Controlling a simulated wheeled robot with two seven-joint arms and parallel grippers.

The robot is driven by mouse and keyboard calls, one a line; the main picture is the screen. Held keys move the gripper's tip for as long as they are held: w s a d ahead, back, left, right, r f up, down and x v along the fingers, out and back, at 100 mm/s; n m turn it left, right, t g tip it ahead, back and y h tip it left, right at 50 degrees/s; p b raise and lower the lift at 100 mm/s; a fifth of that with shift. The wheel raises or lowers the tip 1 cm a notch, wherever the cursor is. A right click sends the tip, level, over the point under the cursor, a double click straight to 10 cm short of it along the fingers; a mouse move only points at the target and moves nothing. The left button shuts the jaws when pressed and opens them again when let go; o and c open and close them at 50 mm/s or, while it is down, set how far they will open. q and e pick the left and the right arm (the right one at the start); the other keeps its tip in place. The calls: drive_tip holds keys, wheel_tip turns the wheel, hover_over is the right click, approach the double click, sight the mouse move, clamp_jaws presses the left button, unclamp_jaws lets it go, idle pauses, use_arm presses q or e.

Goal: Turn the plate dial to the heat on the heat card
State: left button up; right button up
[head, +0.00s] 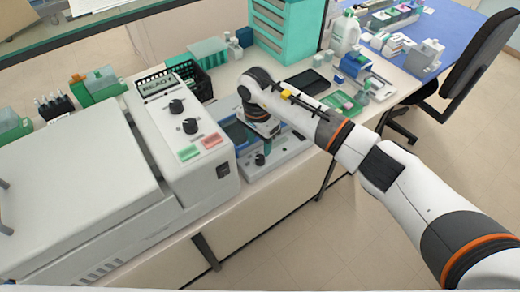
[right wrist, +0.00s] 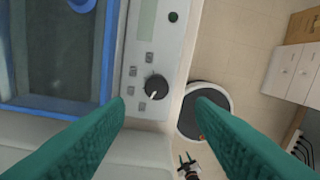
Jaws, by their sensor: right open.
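The plate dial (right wrist: 157,87) is a round black knob on the white front panel of the heating plate (right wrist: 172,45). Its white mark points down and slightly left in the right wrist view. Small grey marked squares (right wrist: 131,90) lie around its left side. In the head view the dial (head: 260,159) shows just below my right gripper (head: 254,143). In the right wrist view my right gripper (right wrist: 160,103) is open, its teal fingers apart on either side of the dial, not touching it. What looks like my left gripper (right wrist: 188,160) shows tiny at the bottom. I cannot make out a heat card.
A large white machine (head: 180,130) with a READY display and two knobs stands left of the plate. A black tablet (head: 307,82) and a green tray (head: 345,104) lie to the right. The bench's front edge is close to the plate; floor lies beyond.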

sight(260, 157)
drive_tip(key=f, duration=0.1)
drive_tip(key=f+p, duration=0.1)
drive_tip(key=f, duration=0.1)
drive_tip(key=shift+w+f, duration=0.2)
drive_tip(key=shift+f, duration=0.1)
wheel_tip(260, 157, down, 3)
drive_tip(key=shift+d+f+p, duration=0.1)
drive_tip(key=shift+p, duration=0.3)
drive_tip(key=c, duration=0.9)
use_arm(q)
drive_tip(key=shift+w+r, duration=0.3)
drive_tip(key=shift+r, duration=0.3)
drive_tip(key=shift+w+r, duration=0.25)
drive_tip(key=shift+r, duration=0.3)
use_arm(e)
drive_tip(key=shift+c, duration=0.4)
